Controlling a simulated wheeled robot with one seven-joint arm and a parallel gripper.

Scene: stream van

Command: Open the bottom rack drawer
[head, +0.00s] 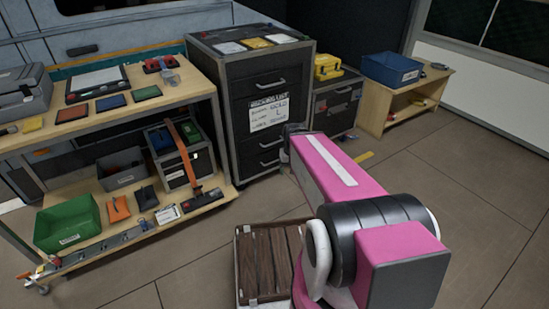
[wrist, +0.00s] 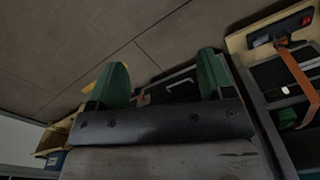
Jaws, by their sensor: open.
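The dark grey metal rack (head: 309,68) stands in the middle of the head view, with drawers one above another. Its bottom drawer (head: 258,168) looks closed, with a pale bar handle (head: 270,162). In the wrist view, my gripper (wrist: 163,77) is open and empty, its two green fingers wide apart. The bottom drawer front (wrist: 168,93) and a pale handle (wrist: 181,79) show beyond and between the fingers, nearer the right one. The handle looks apart from both fingers. In the head view my pink arm hides the fingers, its far end beside the rack's right front edge.
A wooden workbench (head: 95,118) with tools stands left of the rack, with a green bin (head: 67,224) on its lower shelf. A dark case with a yellow box (head: 327,67) stands right of the rack. A slatted crate (head: 270,255) lies on the floor nearby. Floor at right is clear.

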